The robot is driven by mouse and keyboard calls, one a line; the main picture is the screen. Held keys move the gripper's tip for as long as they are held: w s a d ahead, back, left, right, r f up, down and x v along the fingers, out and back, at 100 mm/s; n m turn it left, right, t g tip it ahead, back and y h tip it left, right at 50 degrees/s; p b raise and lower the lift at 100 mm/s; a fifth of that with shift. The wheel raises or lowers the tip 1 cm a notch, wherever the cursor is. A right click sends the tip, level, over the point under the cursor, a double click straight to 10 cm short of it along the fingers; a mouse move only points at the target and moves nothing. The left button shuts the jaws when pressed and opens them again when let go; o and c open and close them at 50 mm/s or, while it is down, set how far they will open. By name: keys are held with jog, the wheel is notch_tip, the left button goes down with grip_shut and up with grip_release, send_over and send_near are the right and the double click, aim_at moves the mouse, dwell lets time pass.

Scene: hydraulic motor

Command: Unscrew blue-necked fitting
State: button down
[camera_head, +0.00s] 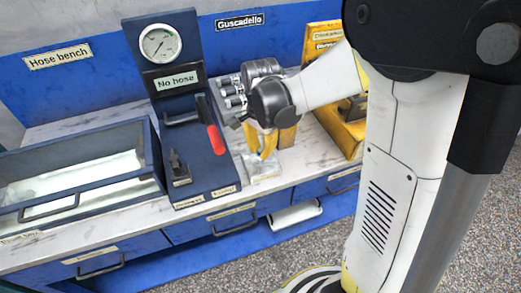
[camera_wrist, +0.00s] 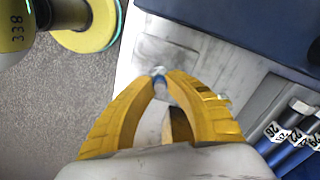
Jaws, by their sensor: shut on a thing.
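My gripper (camera_wrist: 160,78) has its yellow fingers closed at the tips on the small blue-necked fitting (camera_wrist: 160,83). The fitting shows a blue band and a pale metal end, and the fingers hide most of it. In the head view my gripper (camera_head: 262,156) points down at the front of the marble bench top, just right of the gauge stand. I cannot make out the fitting there. Whether it is still threaded into something is not clear.
The dark gauge stand (camera_head: 188,85) with a red-handled lever (camera_head: 216,139) is close on the left. Several hose ends (camera_wrist: 290,125) lie at the right of the wrist view. A yellow unit (camera_head: 318,48) stands right of my gripper. An open blue tray (camera_head: 80,140) is far left.

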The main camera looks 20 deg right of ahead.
jog(key=shift+n, duration=0.3)
jog(key=n, duration=0.5)
jog(key=shift+n, duration=0.7)
jog(key=n, duration=0.4)
jog(key=shift+n, duration=0.3)
jog(key=shift+r+n, duration=0.1)
jog(key=shift+n, duration=0.9)
jog(key=n, duration=0.3)
jog(key=shift+n, duration=0.4)
